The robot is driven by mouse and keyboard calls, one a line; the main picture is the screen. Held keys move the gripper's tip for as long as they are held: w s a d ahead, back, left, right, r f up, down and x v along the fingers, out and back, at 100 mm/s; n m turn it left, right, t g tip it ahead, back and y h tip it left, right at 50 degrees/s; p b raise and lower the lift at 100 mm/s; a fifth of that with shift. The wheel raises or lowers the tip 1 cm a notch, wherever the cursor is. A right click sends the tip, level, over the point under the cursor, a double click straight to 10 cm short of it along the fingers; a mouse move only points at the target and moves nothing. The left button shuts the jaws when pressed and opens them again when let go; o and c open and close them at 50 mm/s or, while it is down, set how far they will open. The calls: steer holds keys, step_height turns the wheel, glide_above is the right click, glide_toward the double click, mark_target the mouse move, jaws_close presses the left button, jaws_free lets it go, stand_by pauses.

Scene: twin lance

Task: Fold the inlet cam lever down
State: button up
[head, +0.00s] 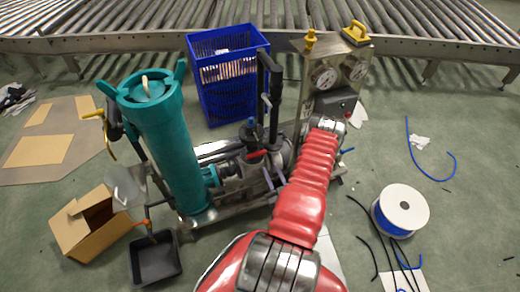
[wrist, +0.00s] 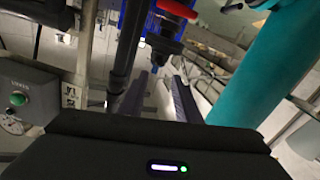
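A red lever (head: 257,153) sits on the dark valve fittings (head: 253,140) between the teal filter housing (head: 170,150) and the steel panel post. It also shows at the top of the wrist view (wrist: 175,8), above a dark fitting with blue parts. I cannot tell for sure which handle is the inlet cam lever. In the wrist view my gripper (wrist: 157,98) is open, its two fingers apart with nothing seen between them. The fingers point toward the pipework, with the red lever beyond their tips. In the head view my red-sleeved arm hides part of the skid.
A dark vertical pipe (wrist: 130,40) stands close by the fingers. A button box (wrist: 30,95) is at the left and the teal housing (wrist: 270,65) at the right. A blue crate (head: 225,85), cardboard box (head: 95,235), black tray (head: 155,262) and cable spool (head: 402,208) surround the skid.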

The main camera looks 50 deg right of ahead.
mark_target(260, 147)
steer(key=shift+w, duration=0.1)
steer(key=x, duration=1.3)
steer(key=shift+w+d, duration=0.2)
steer(key=shift+w, duration=0.05)
steer(key=shift+c, duration=0.6)
steer(key=c, duration=0.6)
jaws_close()
steer(key=shift+a, duration=0.1)
